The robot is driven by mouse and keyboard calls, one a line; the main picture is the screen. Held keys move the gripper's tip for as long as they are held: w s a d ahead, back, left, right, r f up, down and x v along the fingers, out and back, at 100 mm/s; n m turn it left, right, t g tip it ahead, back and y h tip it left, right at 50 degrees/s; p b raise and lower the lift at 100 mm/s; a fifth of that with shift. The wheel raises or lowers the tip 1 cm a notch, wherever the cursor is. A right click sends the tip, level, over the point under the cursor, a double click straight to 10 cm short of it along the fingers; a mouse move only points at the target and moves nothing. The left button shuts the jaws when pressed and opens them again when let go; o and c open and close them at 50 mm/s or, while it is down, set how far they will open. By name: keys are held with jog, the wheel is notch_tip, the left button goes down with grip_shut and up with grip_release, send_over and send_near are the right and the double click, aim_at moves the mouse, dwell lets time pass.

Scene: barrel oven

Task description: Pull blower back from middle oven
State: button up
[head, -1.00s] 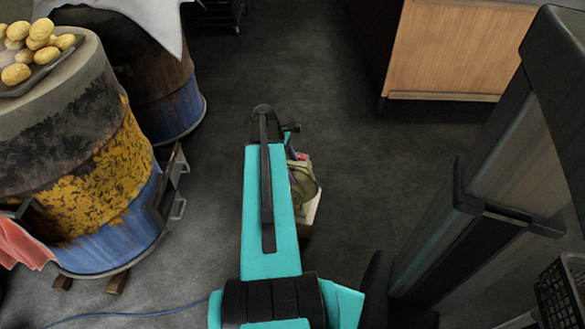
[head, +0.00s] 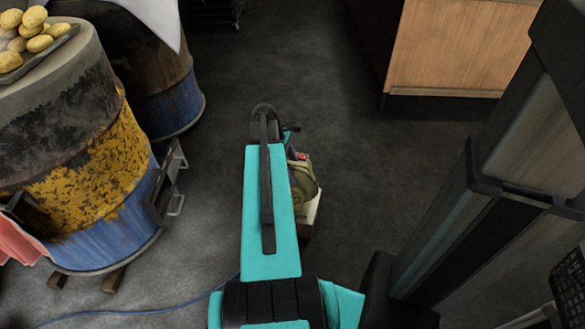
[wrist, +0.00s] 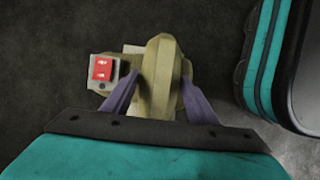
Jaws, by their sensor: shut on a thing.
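The blower (head: 304,183) is an olive-coloured body with a pale base and a small box with a red switch. In the head view it is partly hidden behind my teal arm. In the wrist view the blower (wrist: 160,75) sits between the purple fingers of my gripper (wrist: 160,99), which is shut on it.
A second barrel oven (head: 172,100) stands behind, under a pale cloth (head: 140,15). Potatoes (head: 30,30) lie on a tray on the near barrel. A blue cable (head: 150,311) runs along the floor. A wooden counter (head: 455,45) stands at upper right. The dark floor in between is open.

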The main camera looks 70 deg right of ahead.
jog(key=shift+f, duration=0.4)
dwell(1.4)
jog(key=o, duration=1.7)
jog(key=shift+o, duration=0.2)
jog(key=shift+f, duration=0.35)
jog(key=shift+w+r, duration=0.1)
jog(key=shift+r, duration=0.35)
jog(key=p+v, duration=0.4)
jog(key=v, duration=0.8)
jog(key=shift+r, duration=0.35)
jog(key=shift+w+a+r, duration=0.1)
jog(key=shift+w+r, duration=0.1)
jog(key=shift+r, duration=0.1)
jog(key=shift+w, duration=0.1)
